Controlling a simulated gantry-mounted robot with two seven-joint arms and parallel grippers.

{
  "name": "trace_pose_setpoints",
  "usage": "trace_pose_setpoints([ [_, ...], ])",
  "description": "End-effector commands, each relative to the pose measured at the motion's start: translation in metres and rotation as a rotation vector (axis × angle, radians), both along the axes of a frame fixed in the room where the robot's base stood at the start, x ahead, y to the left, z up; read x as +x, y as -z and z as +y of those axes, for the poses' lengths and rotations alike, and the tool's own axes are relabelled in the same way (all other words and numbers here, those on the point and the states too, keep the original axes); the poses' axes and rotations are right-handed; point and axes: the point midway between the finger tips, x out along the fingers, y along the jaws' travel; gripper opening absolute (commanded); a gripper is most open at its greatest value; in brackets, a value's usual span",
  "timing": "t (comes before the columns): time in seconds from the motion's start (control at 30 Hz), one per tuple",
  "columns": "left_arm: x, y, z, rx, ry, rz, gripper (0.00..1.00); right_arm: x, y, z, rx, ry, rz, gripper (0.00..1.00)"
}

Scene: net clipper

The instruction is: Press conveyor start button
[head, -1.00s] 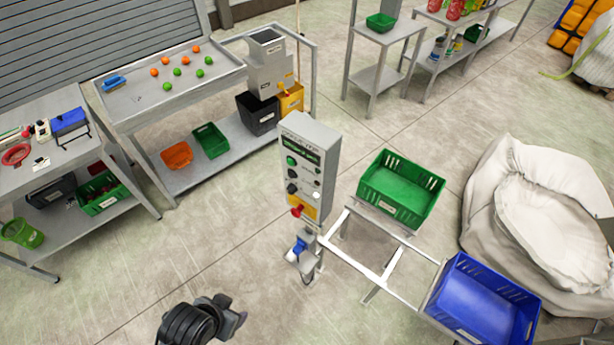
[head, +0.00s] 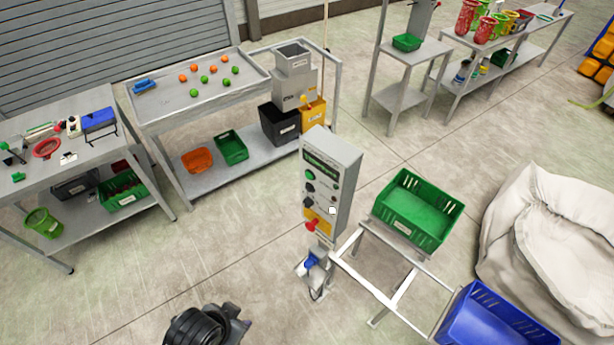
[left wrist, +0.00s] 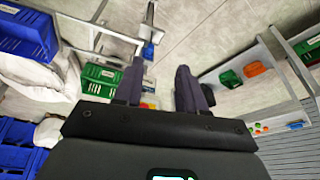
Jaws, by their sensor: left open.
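A grey control box (head: 345,185) stands on a post in the middle of the head view. Its front carries a green button (head: 308,174), dark knobs below it, and a red mushroom button (head: 312,224) on a yellow plate. The labels are too small to read. My left gripper (head: 236,320) is at the bottom edge, left of and nearer than the box, apart from it. In the left wrist view its two dark fingers (left wrist: 158,78) are spread with nothing between them; I cannot make out the button there. My right gripper is not in view.
A metal frame (head: 401,292) adjoins the post, with a green crate (head: 430,237) behind it and a blue crate (head: 490,315) at its right end. A large white sack (head: 550,230) lies right. Tables line the back left. The floor left of the box is clear.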

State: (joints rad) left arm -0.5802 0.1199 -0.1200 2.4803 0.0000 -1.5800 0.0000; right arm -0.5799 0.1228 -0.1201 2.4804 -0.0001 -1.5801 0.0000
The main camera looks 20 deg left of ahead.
Motion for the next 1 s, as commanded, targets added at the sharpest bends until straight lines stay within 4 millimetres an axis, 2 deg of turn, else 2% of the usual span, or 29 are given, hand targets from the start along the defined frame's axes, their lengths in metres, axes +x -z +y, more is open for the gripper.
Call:
trace_pose_setpoints([
  [0.03,0.0000,0.0000,0.0000,0.000,0.000,0.000,0.32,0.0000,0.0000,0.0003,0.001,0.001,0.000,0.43],
  [0.2,0.0000,0.0000,0.0000,0.000,0.000,0.000,0.06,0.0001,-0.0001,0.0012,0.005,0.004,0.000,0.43],
  [0.27,0.0000,0.0000,0.0000,0.000,0.000,0.000,0.00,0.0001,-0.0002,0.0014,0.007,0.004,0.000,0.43],
  [1.0,0.0000,0.0001,0.0000,0.000,0.000,0.000,0.00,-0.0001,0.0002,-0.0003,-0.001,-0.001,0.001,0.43],
])
